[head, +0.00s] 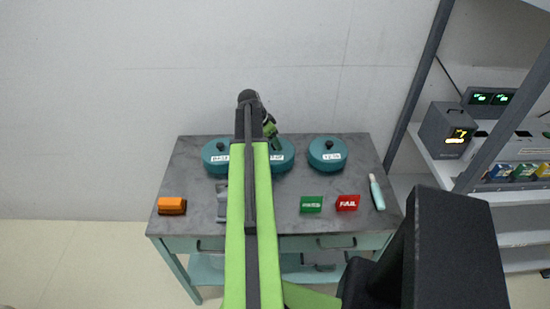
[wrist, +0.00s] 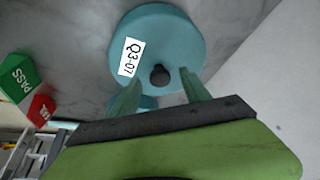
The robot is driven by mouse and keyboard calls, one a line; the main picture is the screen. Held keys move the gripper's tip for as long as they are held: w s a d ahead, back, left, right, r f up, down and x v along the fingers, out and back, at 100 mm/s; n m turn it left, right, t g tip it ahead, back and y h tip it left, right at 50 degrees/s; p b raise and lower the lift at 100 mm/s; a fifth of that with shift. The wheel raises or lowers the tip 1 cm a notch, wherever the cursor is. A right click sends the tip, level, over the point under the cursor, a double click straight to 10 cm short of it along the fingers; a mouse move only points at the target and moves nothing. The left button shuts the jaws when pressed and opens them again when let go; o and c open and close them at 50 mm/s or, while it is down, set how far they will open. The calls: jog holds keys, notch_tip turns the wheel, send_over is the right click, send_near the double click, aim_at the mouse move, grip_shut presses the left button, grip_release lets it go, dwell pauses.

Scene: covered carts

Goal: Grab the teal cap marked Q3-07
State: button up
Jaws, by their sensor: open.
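The teal round cap marked Q3-07 (wrist: 185,30) fills the upper middle of the wrist view, with a white label and a dark knob on top. My gripper (wrist: 160,92) is open, its two fingers spread just below the knob in that picture, with nothing between them in grip. In the head view my gripper (head: 271,140) is over the middle teal cap (head: 288,150), which my arm partly hides. This appears to be the Q3-07 one, but its label is too small to read there.
Other teal caps stand at the left (head: 210,147) and right (head: 327,145) of the grey table (head: 330,182).

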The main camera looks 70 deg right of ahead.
jog(key=shift+d+f, duration=0.1)
jog(key=shift+f, duration=0.1)
jog(key=shift+c, duration=0.3)
grip_shut()
dwell(1.0)
